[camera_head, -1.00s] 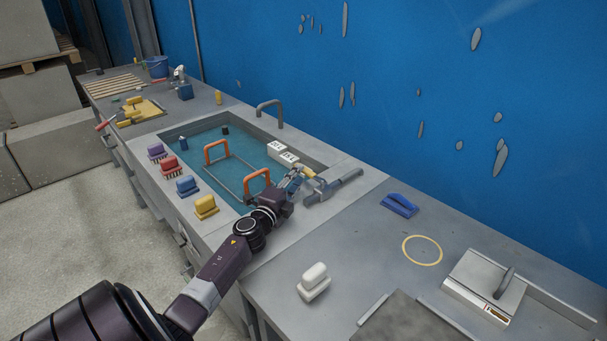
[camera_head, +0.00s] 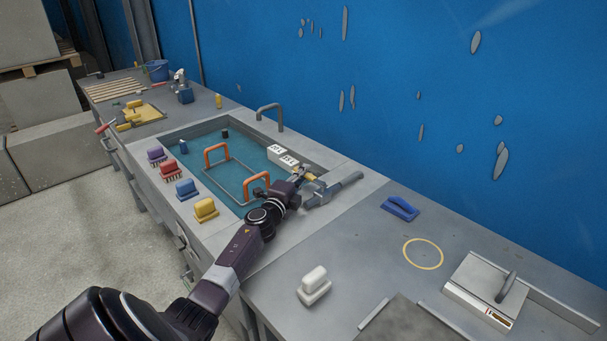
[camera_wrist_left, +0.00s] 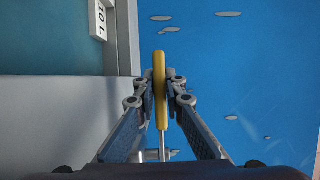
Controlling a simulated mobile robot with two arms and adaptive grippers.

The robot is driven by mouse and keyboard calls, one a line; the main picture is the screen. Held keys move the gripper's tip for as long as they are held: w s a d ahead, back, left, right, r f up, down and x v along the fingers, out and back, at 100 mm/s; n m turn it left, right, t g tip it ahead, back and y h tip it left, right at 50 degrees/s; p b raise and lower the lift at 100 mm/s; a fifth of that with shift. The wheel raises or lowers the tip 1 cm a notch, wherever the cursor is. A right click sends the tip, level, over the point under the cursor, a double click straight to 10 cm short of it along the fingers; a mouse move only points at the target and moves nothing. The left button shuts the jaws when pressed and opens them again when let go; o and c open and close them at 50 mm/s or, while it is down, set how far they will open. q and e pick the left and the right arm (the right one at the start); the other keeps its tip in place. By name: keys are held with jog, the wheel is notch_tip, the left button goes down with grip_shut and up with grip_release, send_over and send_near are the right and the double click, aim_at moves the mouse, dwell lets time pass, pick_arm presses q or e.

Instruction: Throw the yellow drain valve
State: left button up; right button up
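The yellow drain valve handle (camera_head: 311,176) is at the right end of the water-filled tank, by the grey pipe fitting (camera_head: 336,190). In the left wrist view the yellow handle (camera_wrist_left: 160,85) runs lengthwise between the fingers, with a thin metal stem below it. My left gripper (camera_head: 302,174) is at the handle and partly hides it. In the left wrist view both fingertips of the left gripper (camera_wrist_left: 161,90) press close against the sides of the handle, so it looks shut on it. My right gripper is not in view.
A blue wall rises behind.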

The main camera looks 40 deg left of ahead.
pick_arm(q)
jog(key=shift+s, duration=0.1)
grip_shut()
jog(key=shift+s+d+n+y, duration=0.1)
jog(key=shift+s+n+y, duration=0.05)
jog(key=shift+n+y, duration=0.25)
jog(key=shift+s+n+g+y, duration=0.45)
jog(key=shift+n+g+y, duration=0.1)
jog(key=shift+y, duration=0.3)
jog(key=shift+s+n+g+y, duration=0.45)
jog(key=shift+n+g+y, duration=0.1)
jog(key=shift+y, duration=0.3)
jog(key=o, duration=0.7)
grip_release()
jog(key=v, duration=1.2)
jog(key=shift+f, duration=0.1)
jog(key=shift+c, duration=0.5)
